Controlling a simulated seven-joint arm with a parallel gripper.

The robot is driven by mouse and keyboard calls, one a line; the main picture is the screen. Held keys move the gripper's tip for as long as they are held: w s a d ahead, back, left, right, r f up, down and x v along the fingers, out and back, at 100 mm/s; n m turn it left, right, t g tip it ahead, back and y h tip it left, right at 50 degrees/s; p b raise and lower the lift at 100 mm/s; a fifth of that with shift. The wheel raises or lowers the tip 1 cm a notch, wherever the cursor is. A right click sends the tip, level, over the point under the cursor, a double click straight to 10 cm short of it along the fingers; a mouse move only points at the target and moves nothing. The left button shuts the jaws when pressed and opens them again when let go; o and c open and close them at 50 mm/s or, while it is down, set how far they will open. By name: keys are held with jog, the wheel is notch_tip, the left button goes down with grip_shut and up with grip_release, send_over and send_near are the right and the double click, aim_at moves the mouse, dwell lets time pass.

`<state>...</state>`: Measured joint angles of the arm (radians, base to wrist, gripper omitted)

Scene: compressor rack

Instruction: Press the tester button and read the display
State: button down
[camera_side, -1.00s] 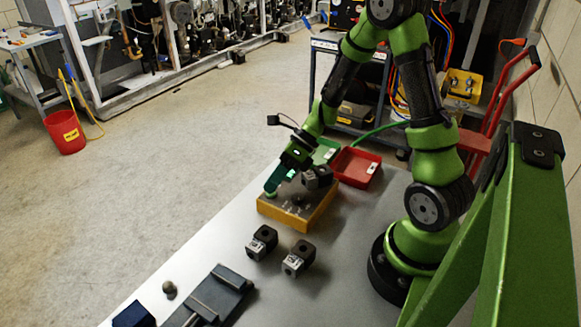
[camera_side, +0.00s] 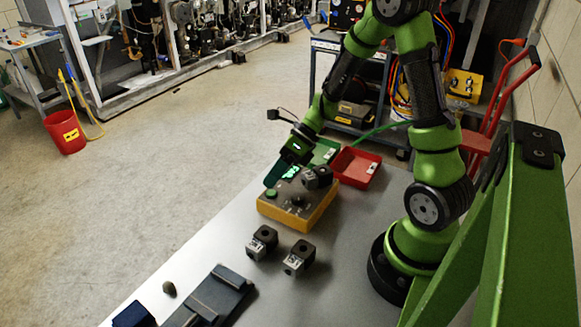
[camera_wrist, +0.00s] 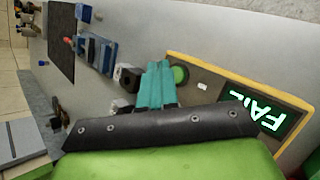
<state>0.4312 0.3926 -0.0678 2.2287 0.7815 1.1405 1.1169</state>
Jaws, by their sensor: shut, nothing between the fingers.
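The yellow tester box (camera_side: 310,217) sits on the grey bench with a dark block (camera_side: 317,177) on its top. Its round green button (camera_side: 271,193) is at the near left corner and also shows in the wrist view (camera_wrist: 180,74).
Two dark blocks with pale labels (camera_side: 262,242) (camera_side: 298,258) stand on the bench in front of the tester. A green tray (camera_side: 326,151) and a red tray (camera_side: 358,168) lie behind it. A dark slotted fixture (camera_side: 212,298) is at the near edge.

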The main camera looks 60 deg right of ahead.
aim_at(283, 195)
jog(key=shift+r, duration=0.1)
jog(key=shift+r, duration=2.4)
jog(key=shift+d+f+n, duration=0.1)
jog(key=shift+f+n, duration=0.05)
jog(key=shift+n, duration=0.35)
jog(key=s+n, duration=0.1)
jog(key=n, duration=0.1)
jog(key=s+n+h, duration=0.1)
jog(key=n, duration=0.1)
jog(key=shift+s+f+n+g, duration=0.1)
jog(key=shift+f+n+g, duration=0.1)
jog(key=shift+n+g, duration=0.15)
jog(key=s+a+r+n+t+h, duration=0.2)
jog(key=s+r+n, duration=0.2)
jog(key=n, duration=0.7)
jog(key=s+a+r+n+t+h, duration=0.2)
jog(key=s+a+r+n+h, duration=0.1)
jog(key=r+n, duration=0.6)
jog(key=shift+s+a+r+n, duration=0.2)
jog(key=shift+s+a+n, duration=0.15)
jog(key=shift+s+n, duration=0.55)
